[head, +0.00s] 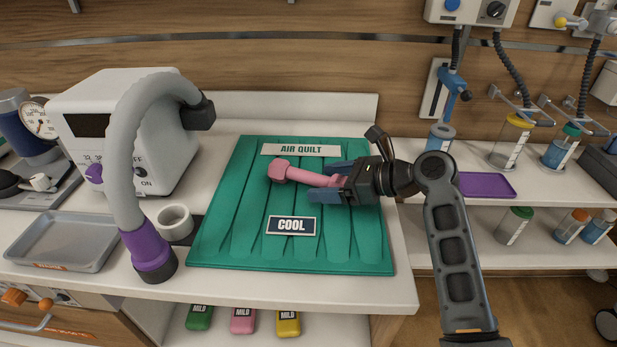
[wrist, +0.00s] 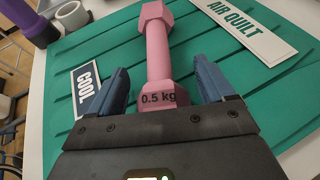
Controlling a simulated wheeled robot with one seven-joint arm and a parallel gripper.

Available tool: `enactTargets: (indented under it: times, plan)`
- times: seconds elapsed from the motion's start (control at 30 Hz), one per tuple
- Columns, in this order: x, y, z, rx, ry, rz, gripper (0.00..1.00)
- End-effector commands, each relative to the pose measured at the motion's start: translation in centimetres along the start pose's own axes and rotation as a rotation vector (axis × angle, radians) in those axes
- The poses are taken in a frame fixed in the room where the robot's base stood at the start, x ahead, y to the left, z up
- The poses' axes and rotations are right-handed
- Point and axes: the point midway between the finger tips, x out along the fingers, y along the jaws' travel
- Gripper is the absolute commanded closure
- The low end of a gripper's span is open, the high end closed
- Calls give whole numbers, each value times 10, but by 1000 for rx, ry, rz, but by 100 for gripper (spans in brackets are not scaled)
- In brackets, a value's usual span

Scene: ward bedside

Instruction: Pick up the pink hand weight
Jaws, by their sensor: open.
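The pink hand weight (head: 304,176) lies on the green air quilt (head: 236,215), between the "AIR QUILT" and "COOL" labels. My gripper (head: 328,182) is open and low over the quilt, coming from the right. Its two blue fingers are on either side of the weight's near end. In the wrist view, the weight (wrist: 157,50) runs away from my gripper (wrist: 162,85), with the "0.5 kg" head between the fingers and a gap visible on both sides. The weight's nearest edge is hidden by the gripper body.
A grey hose with a purple cuff (head: 150,252) arches over the table left of the quilt. A white machine (head: 128,130), a grey tray (head: 62,240) and a white roll (head: 175,222) stand at the left. A purple tray (head: 486,185) lies on the right shelf.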

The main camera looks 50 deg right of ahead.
Motion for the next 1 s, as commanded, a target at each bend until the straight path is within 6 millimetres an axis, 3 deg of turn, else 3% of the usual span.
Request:
enactTargets:
  times: [0.3, 1.0]
  plan:
    - [6, 0, 0, 0, 1, 0, 19]
    - [5, 0, 0, 0, 1, 0, 86]
